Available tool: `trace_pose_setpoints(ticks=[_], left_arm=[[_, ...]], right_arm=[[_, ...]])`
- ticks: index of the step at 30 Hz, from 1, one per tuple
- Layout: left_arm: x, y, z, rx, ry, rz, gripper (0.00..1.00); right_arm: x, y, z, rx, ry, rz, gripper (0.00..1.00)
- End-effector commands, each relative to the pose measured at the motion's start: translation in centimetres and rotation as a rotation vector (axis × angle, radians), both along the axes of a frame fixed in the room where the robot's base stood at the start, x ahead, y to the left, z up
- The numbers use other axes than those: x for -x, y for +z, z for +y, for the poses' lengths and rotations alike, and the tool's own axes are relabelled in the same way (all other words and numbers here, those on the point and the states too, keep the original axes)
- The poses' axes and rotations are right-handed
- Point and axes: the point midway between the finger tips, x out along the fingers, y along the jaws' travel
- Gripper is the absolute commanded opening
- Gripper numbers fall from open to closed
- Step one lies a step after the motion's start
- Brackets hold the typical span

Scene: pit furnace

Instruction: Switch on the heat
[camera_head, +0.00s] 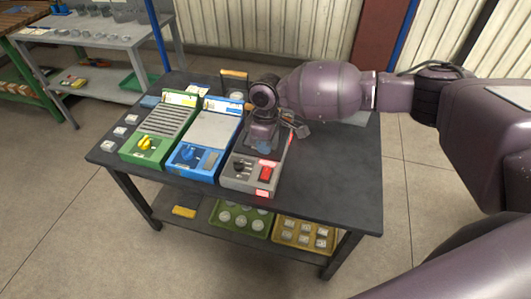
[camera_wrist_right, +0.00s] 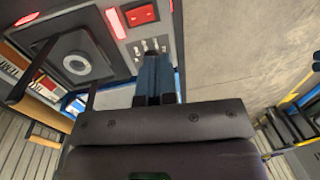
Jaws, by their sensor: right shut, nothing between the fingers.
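The grey unit (camera_head: 232,183) stands at the right of three units on the dark table. Its front panel carries a red rocker switch (camera_head: 265,173), a black knob (camera_head: 239,167) and a lit red patch (camera_head: 263,193). The right wrist view shows the red switch (camera_wrist_right: 140,15) near the top edge, with a glowing red strip (camera_wrist_right: 115,22) beside it. My right gripper (camera_head: 263,147) is over the grey unit, behind the switch. Its blue fingers (camera_wrist_right: 154,72) are together and empty, pointing towards the panel; contact cannot be told. My left gripper is not in view.
A blue unit (camera_head: 183,167) and a green unit (camera_head: 140,158) stand close by on the left. The table's (camera_head: 335,185) right part is clear. Green and yellow trays (camera_head: 290,244) sit on the lower shelf. A grey workbench (camera_head: 95,35) stands at the back left.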

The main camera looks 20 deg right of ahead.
Motion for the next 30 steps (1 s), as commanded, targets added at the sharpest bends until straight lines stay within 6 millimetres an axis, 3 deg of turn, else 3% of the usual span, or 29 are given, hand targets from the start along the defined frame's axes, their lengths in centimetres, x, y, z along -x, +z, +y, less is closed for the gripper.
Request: trace_pose_setpoints(ticks=[8,30], left_arm=[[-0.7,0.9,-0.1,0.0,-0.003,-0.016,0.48],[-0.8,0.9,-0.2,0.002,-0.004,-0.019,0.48]], right_arm=[[0.2,2.2,0.1,0.0,-0.002,0.0,0.0],[0.2,2.3,0.2,0.001,-0.001,0.001,0.0]])
